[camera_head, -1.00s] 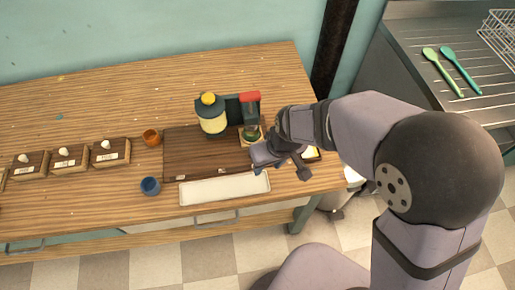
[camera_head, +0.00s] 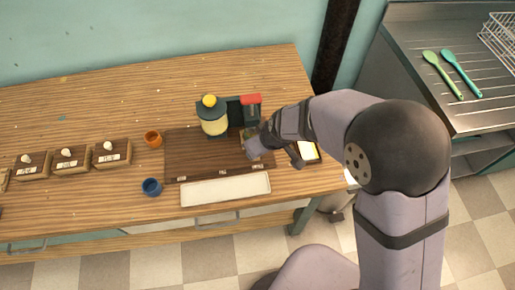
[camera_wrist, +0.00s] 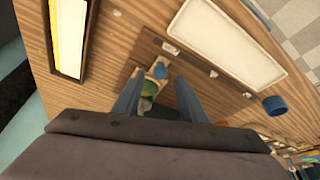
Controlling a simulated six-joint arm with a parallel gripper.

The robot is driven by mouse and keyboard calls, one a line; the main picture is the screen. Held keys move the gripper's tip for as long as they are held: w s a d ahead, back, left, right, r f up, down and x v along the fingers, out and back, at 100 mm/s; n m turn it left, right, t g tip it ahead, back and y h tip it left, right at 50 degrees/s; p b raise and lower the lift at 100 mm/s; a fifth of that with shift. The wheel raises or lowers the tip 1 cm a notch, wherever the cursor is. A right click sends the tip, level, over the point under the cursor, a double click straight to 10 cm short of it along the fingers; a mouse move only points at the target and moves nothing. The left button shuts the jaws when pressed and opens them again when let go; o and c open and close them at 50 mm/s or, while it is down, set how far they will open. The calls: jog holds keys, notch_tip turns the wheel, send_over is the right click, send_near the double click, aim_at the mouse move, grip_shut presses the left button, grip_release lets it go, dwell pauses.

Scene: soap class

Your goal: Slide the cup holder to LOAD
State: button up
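The cup holder (camera_wrist: 160,70) is a small light wooden piece on the dark wooden board (camera_head: 190,152); my arm partly covers it in the head view. A green cup (camera_wrist: 150,88) sits at it, seen between my fingers in the wrist view. My gripper (camera_wrist: 158,82) has its two fingers apart, one on either side of the cup; I cannot tell whether they touch anything. In the head view my gripper (camera_head: 254,148) is over the board's right part.
A yellow-topped dispenser (camera_head: 213,118) and a red-topped press (camera_head: 250,102) stand behind the board. A white tray (camera_head: 225,189) lies in front. Orange cup (camera_head: 153,139) and blue cup (camera_head: 152,187) stand left. A framed yellow-white pad (camera_head: 308,152) lies right.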

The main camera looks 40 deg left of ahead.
jog(key=shift+x, duration=1.45)
grip_shut()
